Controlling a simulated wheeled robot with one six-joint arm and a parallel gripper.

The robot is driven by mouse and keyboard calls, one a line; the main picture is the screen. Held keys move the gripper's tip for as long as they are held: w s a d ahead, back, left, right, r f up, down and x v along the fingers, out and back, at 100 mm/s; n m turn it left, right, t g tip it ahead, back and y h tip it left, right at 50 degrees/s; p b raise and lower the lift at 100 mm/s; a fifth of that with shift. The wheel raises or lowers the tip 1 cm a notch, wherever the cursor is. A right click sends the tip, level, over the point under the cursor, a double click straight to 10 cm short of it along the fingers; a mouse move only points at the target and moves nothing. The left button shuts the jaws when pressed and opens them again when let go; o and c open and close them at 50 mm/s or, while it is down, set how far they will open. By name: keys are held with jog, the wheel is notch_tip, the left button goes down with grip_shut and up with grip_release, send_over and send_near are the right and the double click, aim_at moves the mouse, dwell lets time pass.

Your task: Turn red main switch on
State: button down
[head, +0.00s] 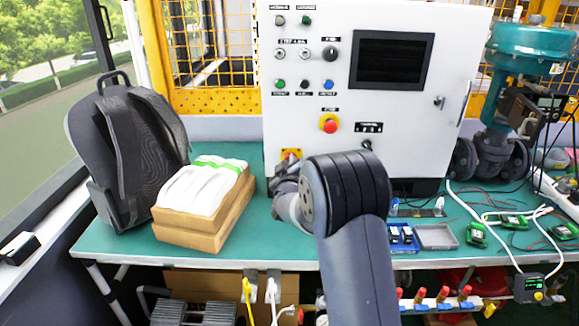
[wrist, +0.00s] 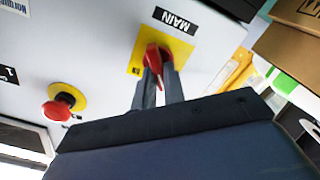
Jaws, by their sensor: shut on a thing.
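The red main switch (wrist: 153,62) sits on a yellow plate (wrist: 179,50) under a MAIN label on the white cabinet. In the wrist view my gripper (wrist: 157,76) is shut on the red switch handle, one finger on each side. In the head view the switch is mostly hidden behind my arm; part of its yellow plate (head: 291,154) shows low on the left of the cabinet front. My gripper is mostly hidden there too. The handle's exact angle is hard to tell.
The white cabinet (head: 310,110) has a red emergency button (head: 330,123), a dark screen (head: 391,60), and several small knobs. A stacked box (head: 205,225) and a black backpack (head: 125,150) stand left on the green table (head: 275,250). A teal valve (head: 520,50) stands at right.

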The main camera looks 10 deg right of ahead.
jog(key=shift+s+d+f+m+b, duration=0.1)
jog(key=shift+d+m+b, duration=0.1)
jog(key=shift+m+b, duration=3.65)
jog(key=shift+d+m+b, duration=0.2)
jog(key=shift+m+b, duration=2.7)
jog(key=shift+m, duration=1.75)
jog(key=c, duration=1.5)
grip_release()
jog(key=s, duration=0.3)
jog(key=s+a, duration=0.1)
jog(key=s, duration=0.3)
jog(key=s+a, duration=0.1)
jog(key=s, duration=0.2)
jog(key=shift+s, duration=0.3)
